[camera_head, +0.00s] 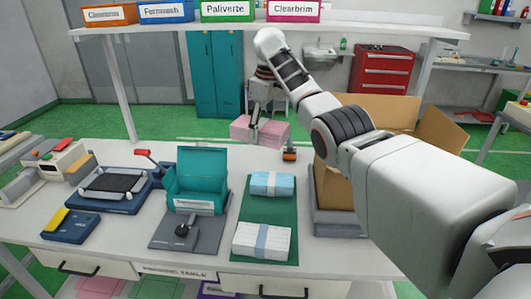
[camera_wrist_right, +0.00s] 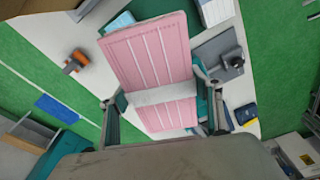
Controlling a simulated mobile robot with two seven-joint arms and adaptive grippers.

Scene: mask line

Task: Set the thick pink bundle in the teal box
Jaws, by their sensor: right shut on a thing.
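The thick pink bundle (camera_head: 242,131) has a pale band around its middle. My right gripper (camera_head: 255,132) is shut on it at the back of the table. In the right wrist view the bundle (camera_wrist_right: 148,55) fills the space between the two fingers, which lie along its sides at the band. The teal box (camera_head: 196,183) stands left of the middle of the table with its lid raised and a white label on its front. The bundle is behind it and to its right. My left gripper does not show.
A green mat (camera_head: 246,215) holds a blue bundle (camera_head: 264,178) and a white bundle (camera_head: 250,237). A grey plate (camera_head: 160,236) with a black-handled tool lies before the teal box. An open cardboard box (camera_head: 332,190) stands at right; a labelled shelf (camera_head: 350,29) spans above.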

